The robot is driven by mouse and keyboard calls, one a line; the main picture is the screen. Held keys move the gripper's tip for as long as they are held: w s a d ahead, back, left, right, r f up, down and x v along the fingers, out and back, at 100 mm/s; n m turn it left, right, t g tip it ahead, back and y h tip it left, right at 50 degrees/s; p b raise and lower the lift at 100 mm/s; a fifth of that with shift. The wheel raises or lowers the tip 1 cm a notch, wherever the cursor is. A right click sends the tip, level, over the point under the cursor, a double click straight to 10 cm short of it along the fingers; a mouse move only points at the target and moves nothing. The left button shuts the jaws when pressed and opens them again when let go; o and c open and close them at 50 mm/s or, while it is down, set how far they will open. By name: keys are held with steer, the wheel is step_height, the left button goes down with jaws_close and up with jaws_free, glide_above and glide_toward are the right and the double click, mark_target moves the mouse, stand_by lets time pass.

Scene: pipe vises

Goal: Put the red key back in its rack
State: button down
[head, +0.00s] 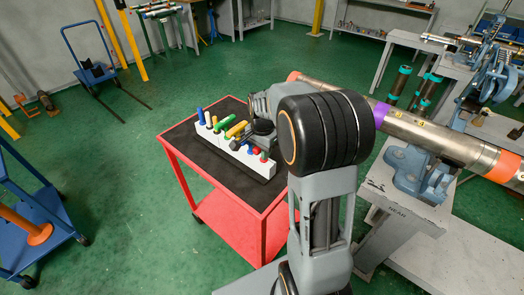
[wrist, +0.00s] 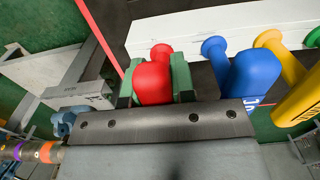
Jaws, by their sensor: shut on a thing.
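The red key (wrist: 155,80) is between the green fingers of my gripper (wrist: 155,72) in the wrist view; the gripper is shut on it. The key's red far end overlaps the edge of the white rack (wrist: 225,22); I cannot tell whether it is seated in it. In the head view the rack (head: 206,134) stands on the cart.
A blue key (wrist: 250,75) is close to the right of the red one, with a yellow key (wrist: 300,95) beyond. The red cart (head: 178,165) has a dark top with bare room at its front left. A long pipe (head: 405,128) in vises lies to the right.

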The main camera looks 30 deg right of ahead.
steer(key=shift+f, duration=0.1)
stand_by(0.5)
steer(key=c, duration=0.9)
jaws_free()
steer(key=shift+o, duration=0.2)
step_height(320, 180, up, 14)
steer(key=p, duration=0.1)
steer(key=shift+w+f, duration=0.1)
